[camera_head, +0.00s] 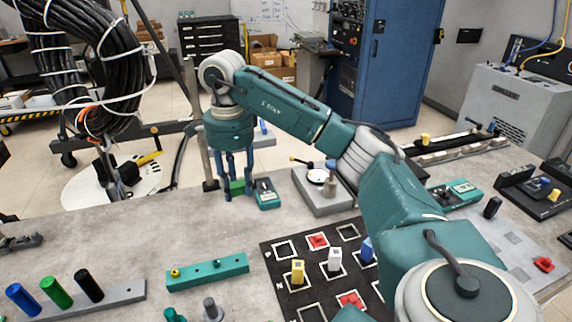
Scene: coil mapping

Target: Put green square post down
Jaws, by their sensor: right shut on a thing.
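My right gripper (236,189) hangs down over the far edge of the grey table (130,218), its dark blue fingers shut on a green block, the green square post (237,187). Only part of the post shows between the fingers. I cannot tell whether it touches the table. A black board (272,262) with white-outlined squares lies nearer the front. It carries a yellow post (298,271), a white post (334,259), a blue post (367,249) and red pieces (318,240). My right arm hides the board's right side. My left gripper is not in view.
A small teal device (266,194) stands just right of the gripper. A grey block with a round dial (318,177) is further right. A teal bar (207,271) and a rack of blue, green and black cylinders (118,293) lie at front left. The table's left middle is clear.

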